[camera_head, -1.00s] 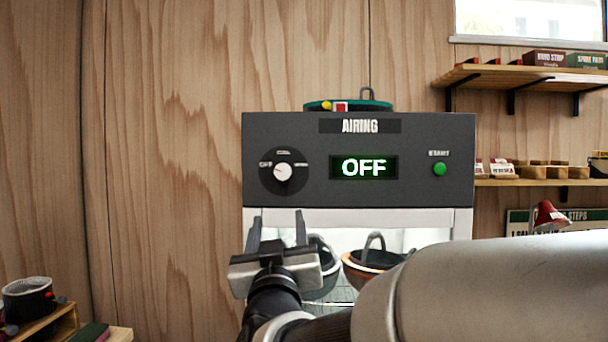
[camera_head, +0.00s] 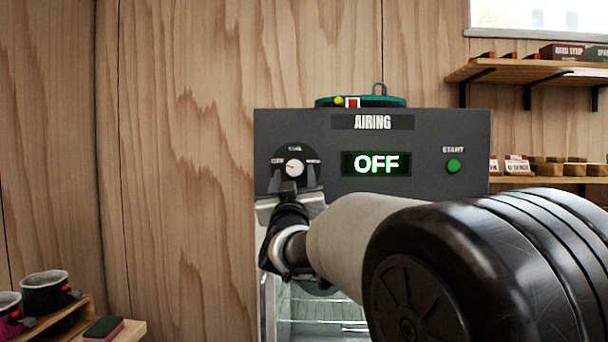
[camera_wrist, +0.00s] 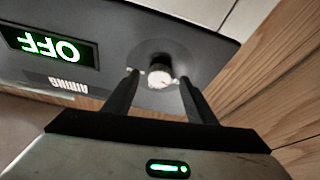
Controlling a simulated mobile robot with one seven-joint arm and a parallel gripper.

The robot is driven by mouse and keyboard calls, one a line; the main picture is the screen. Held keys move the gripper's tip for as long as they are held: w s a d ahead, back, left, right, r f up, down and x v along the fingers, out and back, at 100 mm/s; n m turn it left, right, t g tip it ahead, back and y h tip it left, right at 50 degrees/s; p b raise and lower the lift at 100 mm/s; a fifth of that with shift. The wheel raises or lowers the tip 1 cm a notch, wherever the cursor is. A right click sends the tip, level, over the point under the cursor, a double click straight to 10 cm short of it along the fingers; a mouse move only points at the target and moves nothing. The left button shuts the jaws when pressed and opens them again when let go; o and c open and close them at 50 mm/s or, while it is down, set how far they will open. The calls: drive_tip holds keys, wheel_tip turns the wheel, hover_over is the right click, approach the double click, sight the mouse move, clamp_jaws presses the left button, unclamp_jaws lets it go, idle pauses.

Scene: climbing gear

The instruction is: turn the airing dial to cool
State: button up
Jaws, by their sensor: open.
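The airing dial (camera_head: 295,167) is a round knob with a pale face on a dark disc, at the left of the dark AIRING panel (camera_head: 440,128). Its pointer looks turned toward the left label, and the green display (camera_head: 376,163) reads OFF. My gripper (camera_head: 294,184) is open just below and in front of the dial in the head view. In the wrist view, the dial (camera_wrist: 160,76) shows between and just beyond the tips of my two open fingers (camera_wrist: 159,80). Contact with the dial is not visible. The small dial labels are hard to read.
A green START button (camera_head: 454,166) is at the panel's right. A teal coiled item (camera_head: 362,101) lies on top of the cabinet. My arm hides much of the cabinet's lower front. Shelves (camera_head: 540,72) hang at the right; bare wooden wall (camera_head: 180,150) is at the left.

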drive_tip(key=shift+x, duration=0.8)
drive_tip(key=c, duration=1)
drive_tip(key=shift+c, duration=0.2)
